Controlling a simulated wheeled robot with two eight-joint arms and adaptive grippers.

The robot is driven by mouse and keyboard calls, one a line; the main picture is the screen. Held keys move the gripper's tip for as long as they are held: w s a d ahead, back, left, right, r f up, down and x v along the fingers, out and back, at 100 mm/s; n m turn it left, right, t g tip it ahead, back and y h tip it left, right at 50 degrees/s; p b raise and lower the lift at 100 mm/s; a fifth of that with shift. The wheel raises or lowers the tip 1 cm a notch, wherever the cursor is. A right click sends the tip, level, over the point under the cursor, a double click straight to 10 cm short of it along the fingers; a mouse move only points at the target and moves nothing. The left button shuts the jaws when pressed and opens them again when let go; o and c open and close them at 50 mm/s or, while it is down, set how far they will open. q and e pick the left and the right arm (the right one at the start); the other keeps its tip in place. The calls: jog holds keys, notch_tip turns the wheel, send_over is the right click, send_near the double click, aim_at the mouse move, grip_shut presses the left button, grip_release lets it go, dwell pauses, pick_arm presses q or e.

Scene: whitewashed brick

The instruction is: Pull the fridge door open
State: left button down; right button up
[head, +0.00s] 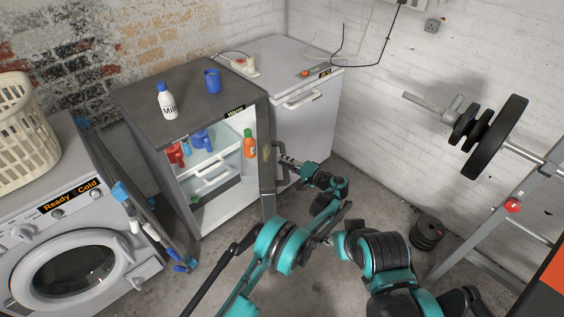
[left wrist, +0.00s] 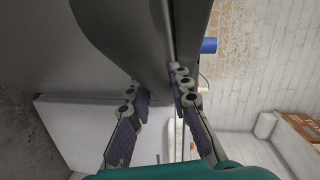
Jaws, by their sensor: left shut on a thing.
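The grey fridge (head: 150,118) stands against the back wall with its front open, showing its white inside. Its door (head: 267,165) is swung out to the right and shows nearly edge-on. My left gripper (head: 284,160) is at the outer side of the door, shut on the door's handle, which is mostly hidden by the fingers in the head view. In the left wrist view the fingers (left wrist: 160,112) lie on either side of a grey part of the door (left wrist: 135,35); the exact contact is hard to see. My right gripper is not in view.
A milk bottle (head: 166,100) and a blue mug (head: 212,81) stand on the fridge. Inside are a red mug (head: 175,153), a blue jug (head: 201,140) and an orange bottle (head: 249,144).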

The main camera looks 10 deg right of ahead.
pick_arm(q)
jog(key=shift+a, duration=0.15)
jog(key=c, duration=1.4)
grip_release()
jog(key=shift+o, duration=0.2)
